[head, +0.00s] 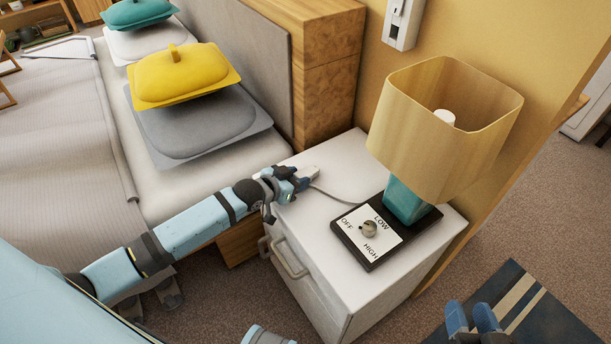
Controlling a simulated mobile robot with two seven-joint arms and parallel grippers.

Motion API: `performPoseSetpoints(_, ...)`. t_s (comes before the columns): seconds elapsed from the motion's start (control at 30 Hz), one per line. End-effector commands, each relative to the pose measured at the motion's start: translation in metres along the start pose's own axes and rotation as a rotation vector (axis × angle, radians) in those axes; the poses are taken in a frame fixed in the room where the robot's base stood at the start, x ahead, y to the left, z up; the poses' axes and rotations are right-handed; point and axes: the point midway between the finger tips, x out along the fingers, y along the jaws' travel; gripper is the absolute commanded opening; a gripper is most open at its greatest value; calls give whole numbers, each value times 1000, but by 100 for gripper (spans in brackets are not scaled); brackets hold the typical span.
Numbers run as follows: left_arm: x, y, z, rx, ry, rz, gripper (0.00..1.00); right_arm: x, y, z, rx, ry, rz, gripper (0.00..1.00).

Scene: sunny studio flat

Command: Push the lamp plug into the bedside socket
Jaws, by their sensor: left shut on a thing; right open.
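My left gripper (300,177) is shut on the pale lamp plug (311,171), over the back left part of the white nightstand top. A grey cord (338,196) runs from the plug to the lamp base. The lamp (445,120) stands upright on the nightstand, with a tan shade, a teal body and a black base with a knob marked OFF, LOW and HIGH. The white socket plate (402,22) is on the yellow wall, above and to the right of the plug, well apart from it. My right gripper (476,316) is open and empty, low at the right over the floor.
The nightstand (330,150) stands against the wall, between the bed and the wall's open end. The wooden headboard (325,70) rises behind its left side. The bed carries grey and yellow cushions (180,75). A striped mat (530,310) lies on the carpet at the lower right.

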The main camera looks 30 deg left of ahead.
Motion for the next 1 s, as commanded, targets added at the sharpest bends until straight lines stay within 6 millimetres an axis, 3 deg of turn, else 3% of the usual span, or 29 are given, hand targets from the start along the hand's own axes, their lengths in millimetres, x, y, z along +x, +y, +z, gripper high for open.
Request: performPoseSetpoints(1.0, -18, 0, -44, 0, 0, 0, 19, -9, -8, -50, 1, 0, -2, 43)
